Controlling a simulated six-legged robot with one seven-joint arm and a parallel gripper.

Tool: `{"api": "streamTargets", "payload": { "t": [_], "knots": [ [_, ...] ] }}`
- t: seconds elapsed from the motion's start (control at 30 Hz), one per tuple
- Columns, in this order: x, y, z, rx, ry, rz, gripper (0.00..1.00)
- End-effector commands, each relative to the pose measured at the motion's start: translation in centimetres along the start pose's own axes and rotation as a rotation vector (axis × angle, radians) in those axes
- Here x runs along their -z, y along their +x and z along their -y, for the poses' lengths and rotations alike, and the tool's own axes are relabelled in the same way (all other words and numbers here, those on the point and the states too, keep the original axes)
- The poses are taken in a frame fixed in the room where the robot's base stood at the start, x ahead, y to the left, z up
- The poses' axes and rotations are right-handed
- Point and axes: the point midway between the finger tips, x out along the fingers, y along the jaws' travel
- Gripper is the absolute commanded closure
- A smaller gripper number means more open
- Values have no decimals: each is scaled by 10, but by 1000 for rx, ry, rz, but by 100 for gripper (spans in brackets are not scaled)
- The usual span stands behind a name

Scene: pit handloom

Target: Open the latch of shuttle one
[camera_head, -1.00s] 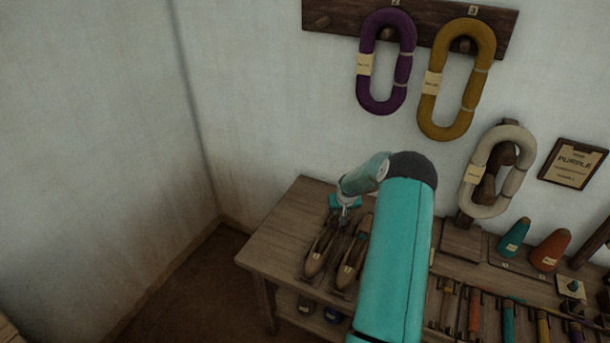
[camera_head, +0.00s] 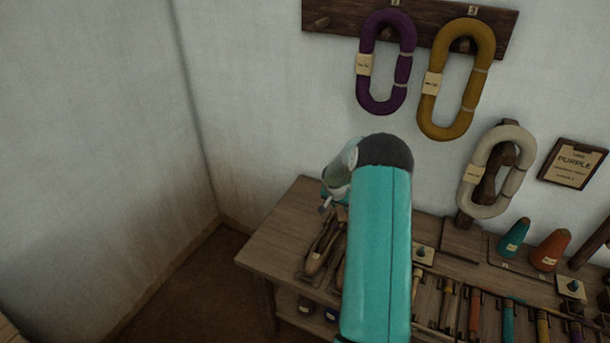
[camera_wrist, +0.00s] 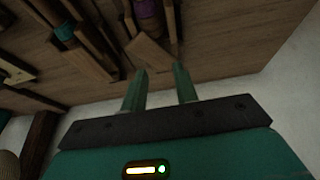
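Two wooden shuttles lie side by side at the left end of the bench. The left shuttle (camera_head: 318,252) shows its body and a small tag too small to read. The right shuttle (camera_head: 340,272) is mostly hidden behind my arm. I cannot make out a latch on either. My gripper (camera_head: 325,208) is above the bench, behind the left shuttle's far end, and appears apart from it. In the wrist view my gripper (camera_wrist: 158,78) has its two teal fingers apart with nothing held between them. A purple piece in a wooden holder (camera_wrist: 147,12) shows beyond the fingertips.
The bench (camera_head: 275,245) stands against the wall, its left end bare. Purple (camera_head: 367,65) and mustard (camera_head: 425,85) yarn hanks hang above; a cream hank (camera_head: 470,185) hangs lower. Teal (camera_head: 513,237) and orange (camera_head: 550,250) cones and several handled tools crowd the right side.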

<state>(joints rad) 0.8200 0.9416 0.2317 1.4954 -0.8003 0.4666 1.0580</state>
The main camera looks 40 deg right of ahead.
Motion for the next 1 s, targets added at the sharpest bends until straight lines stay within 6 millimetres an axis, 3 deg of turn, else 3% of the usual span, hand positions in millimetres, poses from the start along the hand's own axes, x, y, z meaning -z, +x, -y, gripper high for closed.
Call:
{"api": "streamTargets", "payload": {
  "t": [0.5, 1.0],
  "knots": [
    [0, -96, 0, 1, -1, -2, 71],
    [-19, -179, 32, 17, -139, -26, 71]
  ]
}}
